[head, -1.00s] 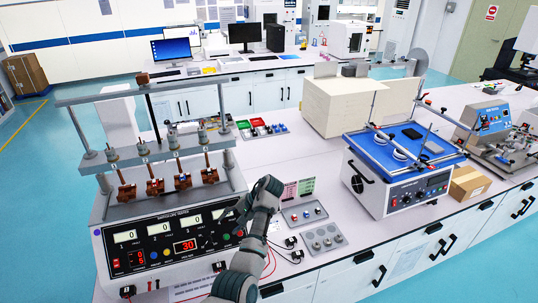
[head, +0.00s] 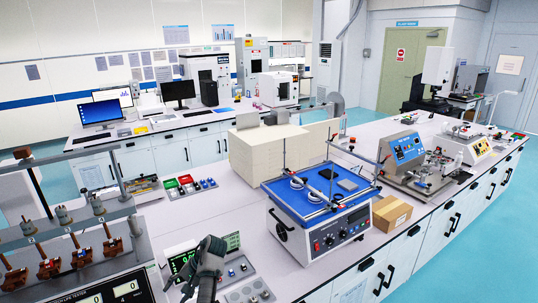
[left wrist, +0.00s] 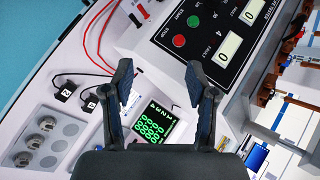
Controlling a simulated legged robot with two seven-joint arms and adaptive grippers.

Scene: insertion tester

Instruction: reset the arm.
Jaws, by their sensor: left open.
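My left gripper (head: 210,248) shows at the bottom of the head view, above the bench beside the tester. In the left wrist view my left gripper (left wrist: 160,78) is open, with its two fingers apart and nothing between them. The insertion tester (head: 120,288) is at the left of the head view, cut off by the frame edge. Its black panel (left wrist: 207,55) with white displays, a red button and a green button shows in the left wrist view beyond the fingers. A small screen with green digits (left wrist: 155,127) lies between and below the fingers. My right gripper is not in view.
A blue-topped machine (head: 318,235) stands right of my arm, with a cardboard box (head: 391,214) beside it. A tray with round metal pieces (left wrist: 45,142) and red cables (left wrist: 85,62) lie near the gripper. Bare bench (head: 215,210) shows behind it.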

